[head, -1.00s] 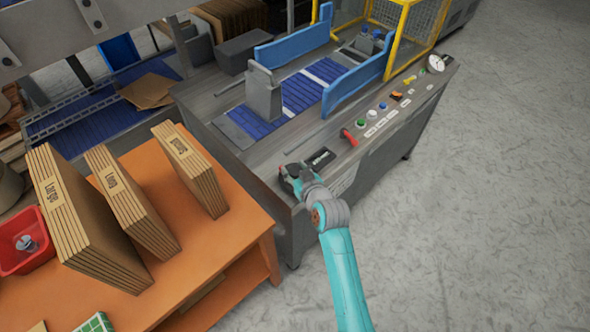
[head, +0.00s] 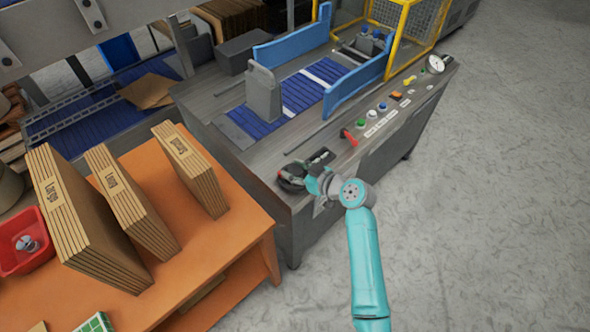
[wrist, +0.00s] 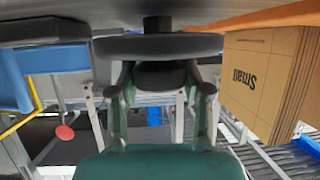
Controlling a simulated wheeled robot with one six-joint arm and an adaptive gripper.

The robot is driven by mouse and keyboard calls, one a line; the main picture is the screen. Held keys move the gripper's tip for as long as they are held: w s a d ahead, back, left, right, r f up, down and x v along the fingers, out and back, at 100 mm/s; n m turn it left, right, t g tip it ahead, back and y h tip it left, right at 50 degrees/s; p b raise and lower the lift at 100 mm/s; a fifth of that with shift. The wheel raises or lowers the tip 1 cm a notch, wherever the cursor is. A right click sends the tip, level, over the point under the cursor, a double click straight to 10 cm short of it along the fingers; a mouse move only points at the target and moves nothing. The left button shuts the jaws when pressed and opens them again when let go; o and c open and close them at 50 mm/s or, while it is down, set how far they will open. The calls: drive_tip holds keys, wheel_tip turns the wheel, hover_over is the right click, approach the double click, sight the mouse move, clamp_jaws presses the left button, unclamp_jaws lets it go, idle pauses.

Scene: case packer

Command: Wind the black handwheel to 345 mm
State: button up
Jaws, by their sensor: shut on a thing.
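The black handwheel (head: 290,178) lies on the near left corner of the grey machine's top, partly covered by my gripper in the head view. My gripper (head: 308,181) is at its right side. In the wrist view the wheel's dark rim (wrist: 158,46) spans the top, and my gripper (wrist: 160,82) has its two fingers either side of a black grip under it, shut on the handwheel. A small dark readout (head: 321,157) sits just beyond the wheel, partly hidden by my gripper; its figures cannot be read.
A red lever (head: 348,137) and several buttons line the machine's front edge, with a round gauge (head: 436,64) at the far end. Blue guide rails (head: 354,91) flank the conveyor. An orange table (head: 235,238) with cartons stands at the left. The floor at right is clear.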

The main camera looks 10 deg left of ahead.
idle(0.3)
drive_tip(key=o, duration=1.2)
drive_tip(key=shift+c, duration=0.2)
drive_tip(key=v, duration=1.2)
